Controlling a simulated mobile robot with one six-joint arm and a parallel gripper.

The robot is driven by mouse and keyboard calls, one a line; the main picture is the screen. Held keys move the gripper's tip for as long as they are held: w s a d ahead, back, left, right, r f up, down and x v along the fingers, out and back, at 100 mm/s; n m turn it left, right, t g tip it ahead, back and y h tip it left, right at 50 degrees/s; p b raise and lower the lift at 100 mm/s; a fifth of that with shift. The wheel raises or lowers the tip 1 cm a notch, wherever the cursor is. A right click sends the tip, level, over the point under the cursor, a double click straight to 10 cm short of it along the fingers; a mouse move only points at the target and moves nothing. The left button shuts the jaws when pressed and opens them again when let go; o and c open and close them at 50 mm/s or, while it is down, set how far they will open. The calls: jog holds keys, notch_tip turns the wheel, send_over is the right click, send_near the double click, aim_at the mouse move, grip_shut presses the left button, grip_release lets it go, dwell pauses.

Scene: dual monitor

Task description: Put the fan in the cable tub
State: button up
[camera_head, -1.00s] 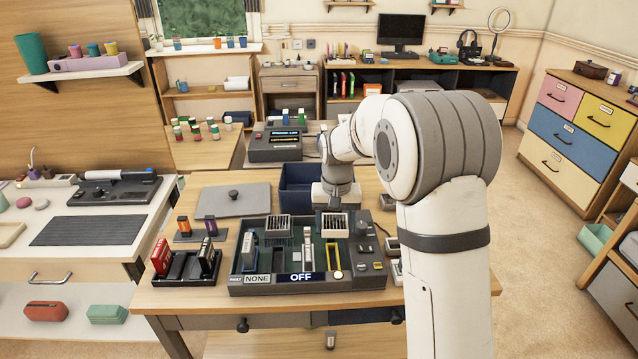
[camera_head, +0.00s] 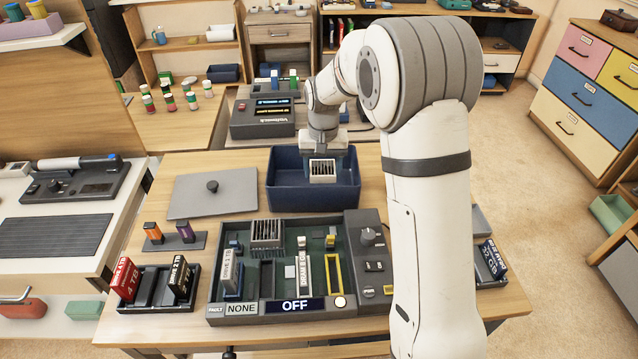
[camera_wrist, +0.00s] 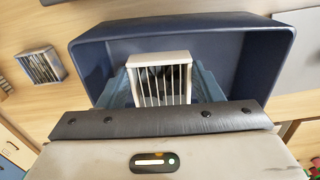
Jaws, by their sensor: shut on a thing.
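The fan (camera_head: 322,171) is a small white square block with dark slats. My gripper (camera_head: 324,158) is shut on it and holds it over the dark blue cable tub (camera_head: 283,203). In the wrist view the fan (camera_wrist: 160,78) sits between the bluish fingers, with the tub (camera_wrist: 262,50) around and below it. The fan appears within the tub's rim outline. I cannot tell whether it touches the tub's floor.
A second slatted block (camera_head: 266,234) stands in the board unit (camera_head: 230,310) in front of the tub. A grey lid with a knob (camera_head: 228,191) lies left of the tub. A dark console (camera_head: 262,117) stands behind. Drive trays flank the board.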

aim_at(325, 171)
jog(key=shift+d+f, duration=0.15)
jog(key=shift+f, duration=1.9)
jog(key=shift+d+f, duration=0.15)
jog(key=shift+f, duration=1.85)
jog(key=o, duration=1)
notch_tip(325, 171, up, 12)
jog(key=s+d+r+t, duration=0.1)
jog(key=s+d+r, duration=0.3)
jog(key=s, duration=0.3)
jog(key=s+d+r, duration=0.3)
jog(key=s+r, duration=0.1)
jog(key=s, duration=0.4)
jog(key=shift+n+t, duration=0.4)
jog(key=shift+t, duration=0.2)
jog(key=s, duration=0.4)
jog(key=s+d+f, duration=0.1)
jog(key=s, duration=0.3)
jog(key=s+d, duration=0.1)
jog(key=s, duration=0.4)
jog(key=shift+s+d+f, duration=0.1)
jog(key=shift+d+f, duration=0.1)
jog(key=shift+f, duration=0.2)
jog(key=shift+r+p, duration=0.1)
jog(key=shift+p, duration=0.2)
